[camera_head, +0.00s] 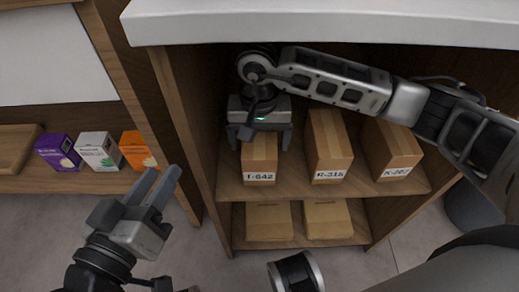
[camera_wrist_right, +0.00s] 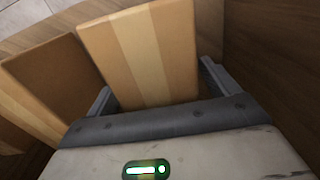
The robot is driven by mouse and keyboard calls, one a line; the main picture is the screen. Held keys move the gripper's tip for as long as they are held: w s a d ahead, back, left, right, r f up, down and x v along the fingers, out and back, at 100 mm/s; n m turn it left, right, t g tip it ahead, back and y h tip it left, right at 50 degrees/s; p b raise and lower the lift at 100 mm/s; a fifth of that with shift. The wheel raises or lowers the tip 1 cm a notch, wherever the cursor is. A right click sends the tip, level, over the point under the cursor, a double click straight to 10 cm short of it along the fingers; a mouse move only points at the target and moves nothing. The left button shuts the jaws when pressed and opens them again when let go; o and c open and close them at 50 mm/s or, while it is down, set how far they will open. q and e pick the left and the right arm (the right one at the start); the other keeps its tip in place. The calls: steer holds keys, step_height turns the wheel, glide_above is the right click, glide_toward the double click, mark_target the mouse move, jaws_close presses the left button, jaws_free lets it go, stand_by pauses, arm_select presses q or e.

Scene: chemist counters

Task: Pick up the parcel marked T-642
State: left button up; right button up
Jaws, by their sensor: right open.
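The parcel marked T-642 (camera_head: 260,165) is a brown box with a lighter tape strip, standing on the upper shelf at the left, its label facing front. My right gripper (camera_head: 259,138) is over its top, open, with one finger on each side. In the right wrist view the parcel (camera_wrist_right: 145,50) lies between the two spread fingers (camera_wrist_right: 155,90); I cannot tell whether they touch it. My left gripper (camera_head: 163,182) is open and empty, in front of the shelf unit at the left.
Parcel R-315 (camera_head: 329,145) stands to the right of T-642, and another parcel (camera_head: 394,148) stands further right. Two boxes (camera_head: 269,222) (camera_head: 327,220) lie on the lower shelf. The white counter (camera_head: 330,24) overhangs the shelf. Small purple, white and orange boxes (camera_head: 100,150) stand left.

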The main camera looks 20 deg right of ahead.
steer(key=shift+f, duration=0.7)
steer(key=c, duration=1.3)
steer(key=shift+o, duration=0.2)
steer(key=shift+r, duration=0.1)
